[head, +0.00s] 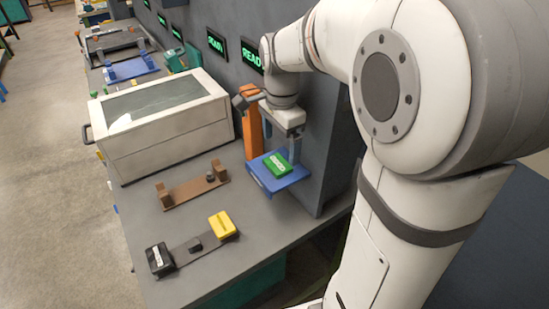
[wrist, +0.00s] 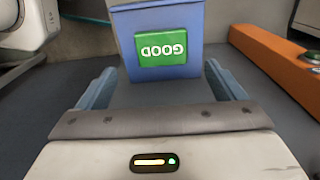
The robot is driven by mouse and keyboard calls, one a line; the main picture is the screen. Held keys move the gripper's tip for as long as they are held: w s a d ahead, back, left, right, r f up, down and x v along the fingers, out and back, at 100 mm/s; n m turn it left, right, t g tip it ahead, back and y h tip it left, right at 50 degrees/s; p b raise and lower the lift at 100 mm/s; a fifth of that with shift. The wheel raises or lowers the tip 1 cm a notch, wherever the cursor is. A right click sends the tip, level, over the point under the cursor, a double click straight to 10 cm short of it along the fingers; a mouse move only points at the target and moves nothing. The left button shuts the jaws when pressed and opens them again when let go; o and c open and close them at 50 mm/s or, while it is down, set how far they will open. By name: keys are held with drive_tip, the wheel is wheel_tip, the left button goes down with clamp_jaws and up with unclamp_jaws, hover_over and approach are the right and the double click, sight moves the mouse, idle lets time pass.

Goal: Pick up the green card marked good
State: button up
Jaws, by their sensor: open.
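The green card (wrist: 161,48) carries the word GOOD, upside down in the wrist view, and lies flat on a blue holder (wrist: 126,20). In the head view the card (head: 278,164) lies on the same blue tray-like holder (head: 294,179), beside the dark grey wall. My gripper (wrist: 160,80) is open and empty, its two blue-grey fingers spread apart. The card shows beyond and between the fingertips in the wrist view, with no finger visibly touching it. In the head view my gripper (head: 293,150) is just above the holder; its fingertips are partly hidden.
An orange post (head: 252,133) stands close left of my gripper. A white box with a glass lid (head: 160,115) stands farther left. On the grey bench are a brown wooden fixture (head: 192,192), a yellow block (head: 222,224) and a black block (head: 159,259).

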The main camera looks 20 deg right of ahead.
sight(278, 163)
drive_tip(key=f, duration=0.3)
drive_tip(key=f+p, duration=0.1)
drive_tip(key=f, duration=0.1)
drive_tip(key=shift+a+f, duration=0.25)
drive_tip(key=shift+f, duration=0.05)
drive_tip(key=c, duration=1.1)
